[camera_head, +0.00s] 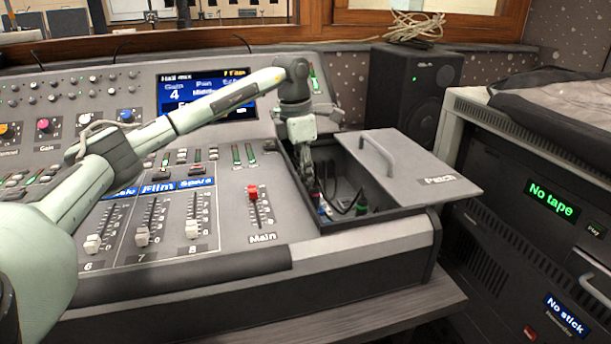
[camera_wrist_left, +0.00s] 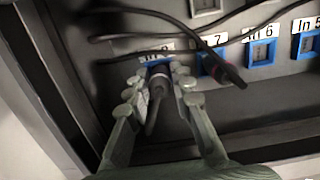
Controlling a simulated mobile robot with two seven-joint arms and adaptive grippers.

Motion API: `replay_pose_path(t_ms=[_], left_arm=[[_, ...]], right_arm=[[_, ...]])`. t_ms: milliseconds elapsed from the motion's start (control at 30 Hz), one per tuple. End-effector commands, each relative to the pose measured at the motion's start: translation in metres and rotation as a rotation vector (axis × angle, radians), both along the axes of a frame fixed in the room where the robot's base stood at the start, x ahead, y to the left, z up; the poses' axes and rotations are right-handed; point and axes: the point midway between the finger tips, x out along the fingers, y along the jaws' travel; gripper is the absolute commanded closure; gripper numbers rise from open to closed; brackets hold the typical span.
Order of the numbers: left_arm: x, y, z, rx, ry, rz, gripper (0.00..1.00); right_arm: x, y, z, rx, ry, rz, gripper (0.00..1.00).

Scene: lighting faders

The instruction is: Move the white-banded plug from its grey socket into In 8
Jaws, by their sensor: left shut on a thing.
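The left wrist view shows my left gripper (camera_wrist_left: 157,92) shut on a dark plug with a pale band (camera_wrist_left: 159,80), which I take for the white-banded plug. Its tip points at the blue-framed socket In 8 (camera_wrist_left: 158,66), directly under the In 8 label; the plug covers the opening, so how deep it sits cannot be told. Its cable hangs down between the fingers. In the head view my left gripper (camera_head: 311,183) reaches down into the open patch box (camera_head: 385,222), where the held plug is hard to make out. My right gripper is not in view.
Beside In 8, a red-banded plug (camera_wrist_left: 224,68) and its cable lie across socket In 7. In 6 (camera_wrist_left: 261,52) and In 5 (camera_wrist_left: 304,45) look empty. Dark cables cross above. The grey Patch lid (camera_head: 425,170) lies at the box's right; the red Main fader (camera_head: 253,193) is left.

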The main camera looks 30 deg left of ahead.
Motion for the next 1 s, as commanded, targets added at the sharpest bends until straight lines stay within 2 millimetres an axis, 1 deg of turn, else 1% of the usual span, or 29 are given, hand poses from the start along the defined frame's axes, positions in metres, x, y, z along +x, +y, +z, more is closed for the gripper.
replay_pose_path(t_ms=[433, 1000], left_arm=[[-0.0001, 0.0001, -0.0003, 0.0, 0.0, 0.0, 1.0], [-0.0007, 0.0001, -0.0059, 0.001, 0.003, 0.0, 1.0]], right_arm=[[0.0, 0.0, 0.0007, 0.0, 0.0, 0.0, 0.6], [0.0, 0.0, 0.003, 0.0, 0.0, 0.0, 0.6]])
